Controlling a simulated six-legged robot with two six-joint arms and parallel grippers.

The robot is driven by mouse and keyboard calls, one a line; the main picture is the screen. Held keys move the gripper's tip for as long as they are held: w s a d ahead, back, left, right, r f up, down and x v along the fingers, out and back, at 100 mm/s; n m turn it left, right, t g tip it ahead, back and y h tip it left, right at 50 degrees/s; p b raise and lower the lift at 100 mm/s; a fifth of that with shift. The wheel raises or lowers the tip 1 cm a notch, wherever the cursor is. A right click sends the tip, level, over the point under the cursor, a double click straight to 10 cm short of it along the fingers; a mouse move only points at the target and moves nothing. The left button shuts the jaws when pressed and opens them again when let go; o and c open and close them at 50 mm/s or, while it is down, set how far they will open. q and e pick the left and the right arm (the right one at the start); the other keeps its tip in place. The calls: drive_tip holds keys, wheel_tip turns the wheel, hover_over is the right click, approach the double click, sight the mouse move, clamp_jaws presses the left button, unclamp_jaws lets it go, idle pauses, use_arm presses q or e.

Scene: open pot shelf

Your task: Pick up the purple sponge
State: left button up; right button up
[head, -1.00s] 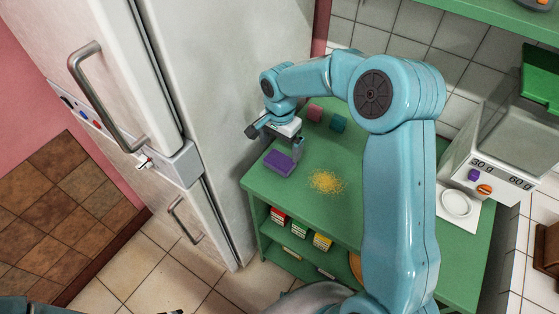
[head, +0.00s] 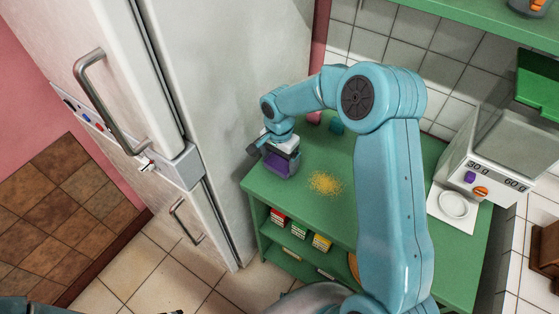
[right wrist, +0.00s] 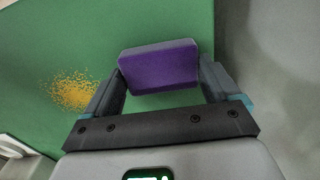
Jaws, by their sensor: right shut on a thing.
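The purple sponge (head: 278,167) is at the left end of the green shelf top, near the fridge. My right gripper (head: 281,162) is down around it. In the right wrist view the sponge (right wrist: 160,68) sits between the two fingers, and the gripper (right wrist: 163,80) is shut on it. I cannot tell whether the sponge is lifted off the surface. At the bottom edge of the head view only a small dark tip, seemingly of my left gripper (head: 173,312), shows; its jaws cannot be made out.
Yellow crumbs (head: 325,184) lie on the green top (head: 300,205) right of the sponge. The fridge (head: 215,130) is close left.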

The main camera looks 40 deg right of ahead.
sight(280, 162)
drive_tip(key=shift+w+r, duration=0.1)
drive_tip(key=shift+r, duration=0.5)
wheel_tip(280, 162, up, 19)
drive_tip(key=shift+b, duration=0.45)
drive_tip(key=shift+f, duration=0.1)
